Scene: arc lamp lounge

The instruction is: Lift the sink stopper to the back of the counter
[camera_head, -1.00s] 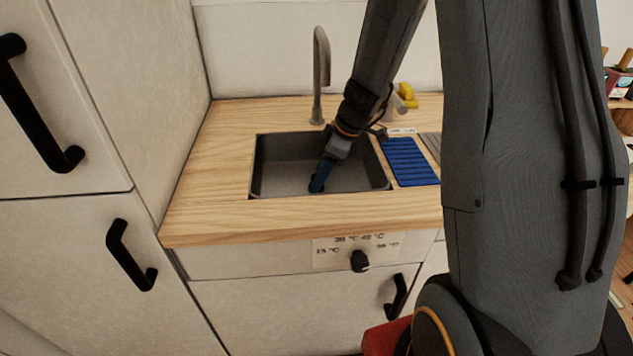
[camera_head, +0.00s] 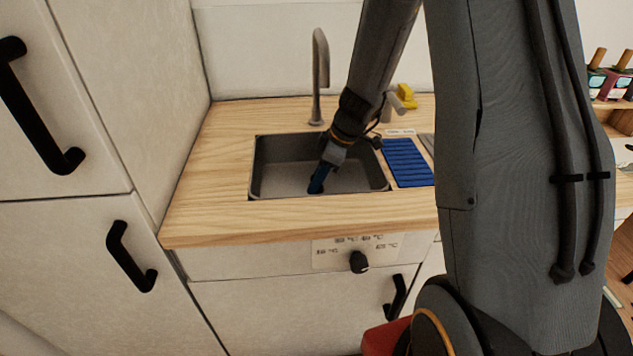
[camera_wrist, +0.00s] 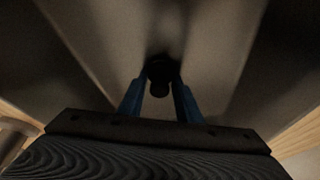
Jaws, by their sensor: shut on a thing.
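The sink stopper (camera_wrist: 160,74) is a small dark knobbed piece at the bottom of the grey sink (camera_head: 262,165). My gripper (camera_head: 316,187) reaches down into the basin, its blue fingers low near the sink floor. In the wrist view my gripper (camera_wrist: 160,92) has one finger on each side of the stopper's knob and is shut on it. The wooden counter (camera_head: 215,150) surrounds the sink, with a bare strip at the back left.
A grey tap (camera_head: 319,75) rises behind the sink. A blue ribbed mat (camera_head: 408,163) lies right of the basin, with a yellow object (camera_head: 406,95) at the back right. A tall white cabinet (camera_head: 160,60) stands at the left. The sink walls are close around my gripper.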

